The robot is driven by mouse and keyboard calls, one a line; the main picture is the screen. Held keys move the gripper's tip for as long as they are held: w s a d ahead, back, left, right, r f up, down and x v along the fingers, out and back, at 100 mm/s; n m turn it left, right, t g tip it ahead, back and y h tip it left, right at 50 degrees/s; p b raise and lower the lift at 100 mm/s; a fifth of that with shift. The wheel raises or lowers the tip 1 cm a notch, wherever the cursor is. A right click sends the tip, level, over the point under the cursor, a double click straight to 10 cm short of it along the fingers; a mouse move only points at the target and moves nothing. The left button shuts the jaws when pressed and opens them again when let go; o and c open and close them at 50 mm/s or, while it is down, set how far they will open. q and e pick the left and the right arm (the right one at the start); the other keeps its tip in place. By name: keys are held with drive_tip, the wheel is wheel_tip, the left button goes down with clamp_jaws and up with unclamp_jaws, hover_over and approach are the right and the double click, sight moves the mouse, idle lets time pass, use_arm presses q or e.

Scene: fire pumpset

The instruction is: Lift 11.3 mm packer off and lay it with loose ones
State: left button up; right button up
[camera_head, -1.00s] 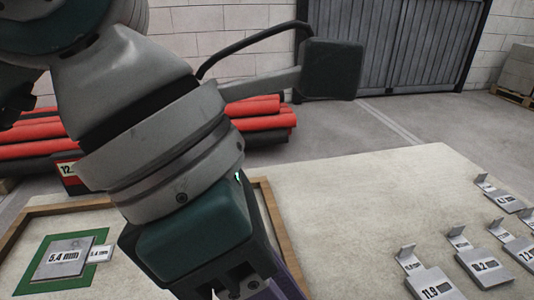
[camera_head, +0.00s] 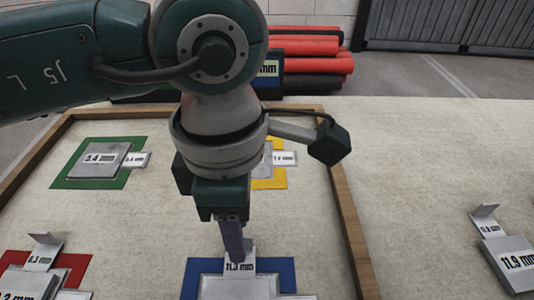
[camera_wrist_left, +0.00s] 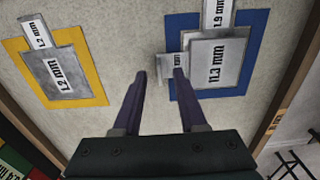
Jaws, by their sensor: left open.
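The grey 11.3 mm packer (camera_head: 240,287) lies on the blue square at the front of the framed board; the lower picture edge cuts it off. In the left wrist view its plate (camera_wrist_left: 214,64) rests over another plate, whose label tab (camera_wrist_left: 220,12) sticks out and reads about 1.9 mm. The packer's own small labelled tab (camera_wrist_left: 171,66) points toward my left gripper (camera_wrist_left: 160,75). My left gripper (camera_head: 234,257) is open, pointing down at this tab, with the fingertips close to it. Contact cannot be told. My right gripper is not in view.
A 5.4 mm packer (camera_head: 99,160) lies on green, a 1.2 mm one (camera_wrist_left: 60,70) on yellow, and another (camera_head: 30,283) on red at front left. A loose 11.9 mm packer (camera_head: 514,262) lies right of the wooden rim (camera_head: 347,205). Bare tabletop (camera_head: 425,200) lies between.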

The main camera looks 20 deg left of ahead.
use_arm(q)
drive_tip(key=shift+f, duration=0.35)
drive_tip(key=shift+c, duration=0.3)
clamp_jaws()
idle(0.9)
